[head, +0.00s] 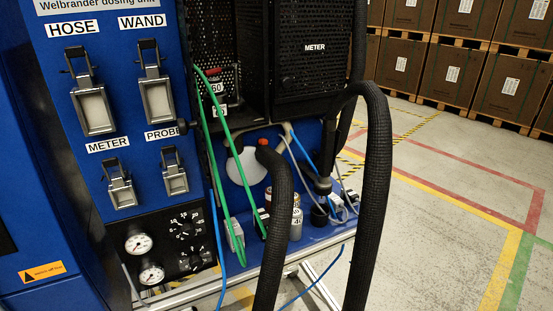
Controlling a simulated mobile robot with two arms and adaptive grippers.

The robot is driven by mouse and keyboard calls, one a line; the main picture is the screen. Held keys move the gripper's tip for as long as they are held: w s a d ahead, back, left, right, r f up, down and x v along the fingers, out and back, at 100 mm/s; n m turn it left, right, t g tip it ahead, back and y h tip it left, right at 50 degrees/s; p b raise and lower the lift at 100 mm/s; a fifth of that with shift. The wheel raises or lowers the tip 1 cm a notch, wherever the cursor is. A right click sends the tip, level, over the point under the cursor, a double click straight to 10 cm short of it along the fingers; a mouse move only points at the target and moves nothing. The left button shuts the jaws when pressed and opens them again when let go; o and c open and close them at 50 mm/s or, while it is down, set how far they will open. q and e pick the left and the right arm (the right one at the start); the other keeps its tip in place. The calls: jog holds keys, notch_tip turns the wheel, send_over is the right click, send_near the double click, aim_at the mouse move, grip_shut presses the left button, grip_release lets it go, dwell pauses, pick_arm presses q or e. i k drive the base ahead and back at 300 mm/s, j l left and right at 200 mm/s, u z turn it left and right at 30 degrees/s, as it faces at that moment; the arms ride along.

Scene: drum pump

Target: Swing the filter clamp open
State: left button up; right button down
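Neither of my grippers is in view. No part here is labelled as a filter clamp, and I cannot tell which one it is. A pale rounded part (240,168) sits low in the recess of the blue unit, partly hidden by a black hose. A small orange-red cap (263,142) shows beside it. Latch-like holders are on the blue panel: the HOSE holder (93,108), the WAND holder (157,98), the METER holder (121,190) and the PROBE holder (175,178). A red-topped part (228,73) sits on the shelf above.
Thick black hoses (375,190) loop in front of the unit and cover part of the recess. Green tubes (224,130) and blue cables cross it. Gauges (139,243) are at lower left. Stacked boxes (400,66) stand at the back right. The floor at right (440,200) is clear.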

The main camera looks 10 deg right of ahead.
aim_at(213, 71)
jog(key=i+l, duration=0.2)
jog(key=l, duration=0.2)
jog(key=i+l+u, duration=0.1)
jog(key=l, duration=0.25)
jog(key=i+l, duration=0.25)
jog(key=l, duration=0.15)
